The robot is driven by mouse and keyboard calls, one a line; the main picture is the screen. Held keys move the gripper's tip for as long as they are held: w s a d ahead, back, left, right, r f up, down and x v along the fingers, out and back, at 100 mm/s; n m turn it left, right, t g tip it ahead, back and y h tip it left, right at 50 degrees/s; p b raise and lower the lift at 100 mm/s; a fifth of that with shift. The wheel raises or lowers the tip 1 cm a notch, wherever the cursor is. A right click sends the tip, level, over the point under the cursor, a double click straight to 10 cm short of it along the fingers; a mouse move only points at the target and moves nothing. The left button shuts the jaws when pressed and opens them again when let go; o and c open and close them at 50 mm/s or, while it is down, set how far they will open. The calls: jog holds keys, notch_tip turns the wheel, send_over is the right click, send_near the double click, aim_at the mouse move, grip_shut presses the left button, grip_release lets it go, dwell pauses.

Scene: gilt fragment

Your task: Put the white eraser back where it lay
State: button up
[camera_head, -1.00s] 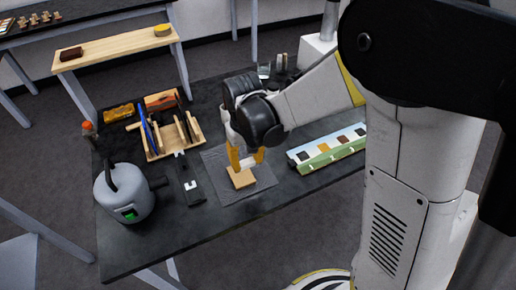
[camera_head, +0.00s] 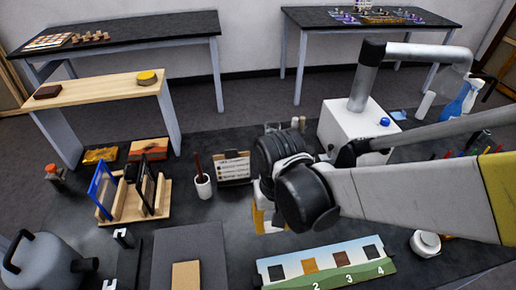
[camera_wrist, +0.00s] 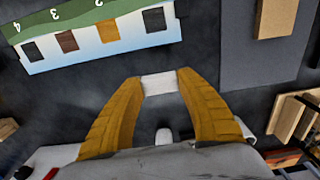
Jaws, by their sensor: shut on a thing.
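My gripper (camera_head: 268,218) is over the dark table, between the grey mat and the numbered strip. In the wrist view, the two yellow fingers of my gripper (camera_wrist: 158,85) are shut on a white block, the white eraser (camera_wrist: 158,84). The eraser sits between the fingertips; dark table surface shows beyond it. In the head view the wrist and fingers mostly hide the eraser. I cannot tell its exact height above the table.
A grey mat (camera_head: 190,243) bears a wooden block (camera_head: 186,275). A wooden rack (camera_head: 123,207), a pen cup (camera_head: 203,186) and a small board (camera_head: 233,168) stand behind. Bare table lies around the fingers.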

jog(key=b, duration=0.3)
send_over(243, 228)
notch_tip(243, 228, down, 6)
jog(key=shift+f+b, duration=1.15)
jog(key=shift+f, duration=0.8)
jog(key=shift+f, duration=0.15)
jog(key=o, duration=1.1)
jog(key=shift+c, duration=0.2)
